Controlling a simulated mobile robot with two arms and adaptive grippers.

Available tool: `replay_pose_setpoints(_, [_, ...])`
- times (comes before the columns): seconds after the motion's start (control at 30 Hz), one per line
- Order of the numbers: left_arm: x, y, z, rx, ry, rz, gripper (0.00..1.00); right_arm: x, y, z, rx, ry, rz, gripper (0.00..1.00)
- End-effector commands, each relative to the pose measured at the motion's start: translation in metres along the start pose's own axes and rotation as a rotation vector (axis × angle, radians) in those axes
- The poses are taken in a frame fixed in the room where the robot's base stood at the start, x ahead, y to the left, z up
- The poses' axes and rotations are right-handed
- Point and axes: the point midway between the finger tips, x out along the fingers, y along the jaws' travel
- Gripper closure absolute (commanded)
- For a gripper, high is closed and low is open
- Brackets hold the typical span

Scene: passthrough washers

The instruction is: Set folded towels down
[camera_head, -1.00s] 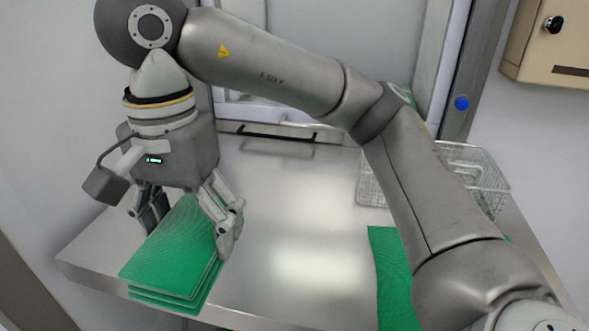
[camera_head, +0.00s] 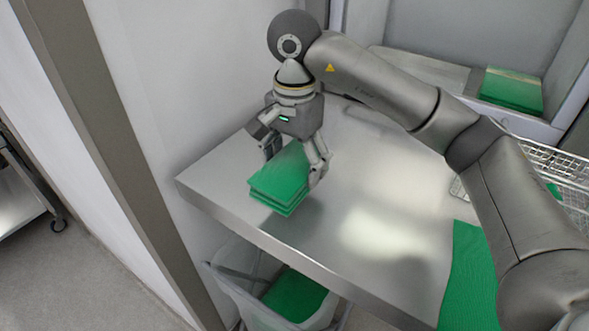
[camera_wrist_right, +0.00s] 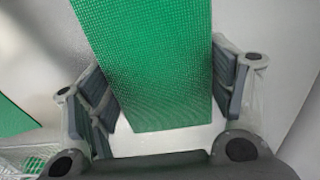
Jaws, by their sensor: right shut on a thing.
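A stack of folded green towels (camera_head: 276,186) is at the left end of the steel table, near its front edge. I cannot tell whether its underside touches the tabletop. My right gripper (camera_head: 293,166) reaches down over the stack and is shut on it, with fingers on opposite sides. In the right wrist view the top towel (camera_wrist_right: 155,60) lies between the fingers of my right gripper (camera_wrist_right: 163,95). My left gripper is not in view.
The steel table (camera_head: 370,215) is bare in the middle. A green cloth (camera_head: 467,280) lies at its front right, partly behind my arm. A wire basket (camera_head: 555,160) stands at right. More green towels (camera_head: 512,90) sit in the back opening. A bin (camera_head: 245,308) holding green cloth stands below the front edge.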

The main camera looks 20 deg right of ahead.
Motion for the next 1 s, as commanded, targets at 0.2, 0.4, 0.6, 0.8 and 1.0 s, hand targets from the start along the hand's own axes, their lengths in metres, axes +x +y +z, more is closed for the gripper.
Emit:
replay_pose_setpoints(0.2, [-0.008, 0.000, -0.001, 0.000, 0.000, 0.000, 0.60, 0.014, -0.007, -0.010, 0.001, -0.003, 0.002, 0.50])
replay_pose_setpoints(0.4, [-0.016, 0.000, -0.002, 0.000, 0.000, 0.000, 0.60, 0.042, -0.009, -0.012, -0.001, -0.001, 0.000, 0.50])
replay_pose_setpoints(0.6, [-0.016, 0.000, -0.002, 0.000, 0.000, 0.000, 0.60, 0.047, -0.009, -0.012, -0.001, 0.001, -0.002, 0.50])
replay_pose_setpoints(0.8, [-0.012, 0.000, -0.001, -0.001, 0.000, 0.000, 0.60, 0.050, -0.009, -0.012, -0.001, 0.001, -0.002, 0.50])
replay_pose_setpoints(1.0, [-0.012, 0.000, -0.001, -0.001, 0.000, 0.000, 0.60, 0.050, -0.009, -0.012, 0.000, 0.001, -0.002, 0.06])
